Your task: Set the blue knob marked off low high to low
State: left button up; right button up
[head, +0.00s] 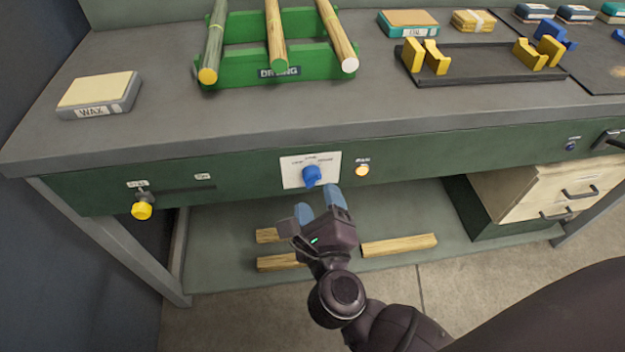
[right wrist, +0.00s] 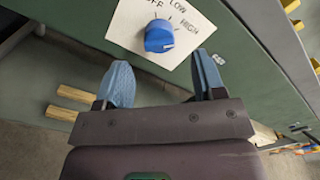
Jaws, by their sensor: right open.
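The blue knob (head: 312,175) sits on a white plate (head: 293,175) on the green front of the bench. In the right wrist view the knob (right wrist: 159,37) shows below the words OFF, LOW and HIGH, with a small white mark on its face. I cannot tell for sure which word it is set to. My right gripper (head: 319,203) is open with blue fingertips, just below the knob and apart from it. In the right wrist view the gripper (right wrist: 163,82) has nothing between its fingers, and the knob lies beyond the tips. My left gripper is not in view.
A lit round button (head: 362,170) is right of the plate. A yellow knob (head: 142,210) by a slot is at left. Wood sticks (head: 400,245) lie on the lower shelf. A green drying rack (head: 245,68) and wax block (head: 98,95) stand on the bench top.

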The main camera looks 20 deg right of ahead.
aim_at(314, 184)
jog(key=x, duration=0.3)
jog(key=shift+w+d, duration=0.1)
jog(key=shift+w, duration=0.25)
jog(key=shift+w+d, duration=0.2)
jog(key=shift+w, duration=0.5)
